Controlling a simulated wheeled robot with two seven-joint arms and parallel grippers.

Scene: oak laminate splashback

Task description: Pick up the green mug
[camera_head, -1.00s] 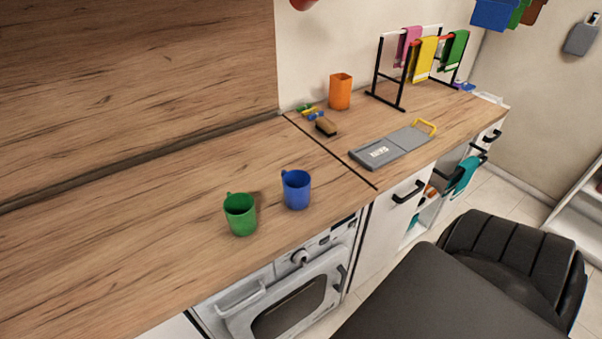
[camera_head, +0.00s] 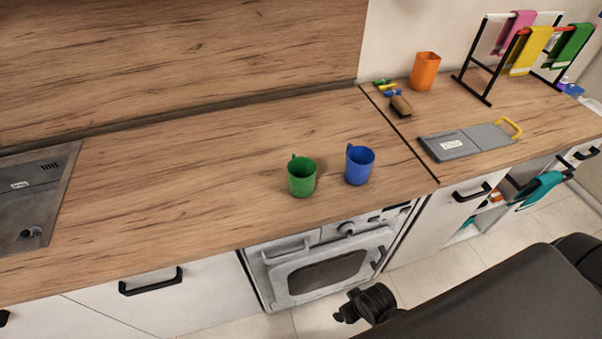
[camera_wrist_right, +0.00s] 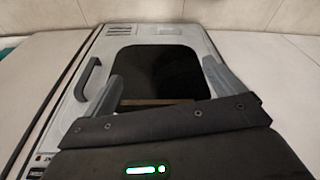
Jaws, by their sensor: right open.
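The green mug (camera_head: 302,177) stands upright on the wooden worktop above the oven, near the front edge. Its handle points to the back left. A blue mug (camera_head: 360,166) stands just to its right, apart from it. In the right wrist view my right gripper (camera_wrist_right: 164,72) is open, its two grey fingers spread with nothing between them. It faces the oven front, and no mug shows in that view. In the head view my dark right arm is at the lower right, below the worktop and away from the green mug. My left gripper is in neither view.
The oven (camera_head: 322,268) is below the mugs. A sink or hob plate (camera_head: 38,195) lies at the left. At the right are an orange cup (camera_head: 425,71), a brush (camera_head: 401,106), a grey board (camera_head: 466,143) and a towel rack (camera_head: 487,98). The worktop left of the mugs is clear.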

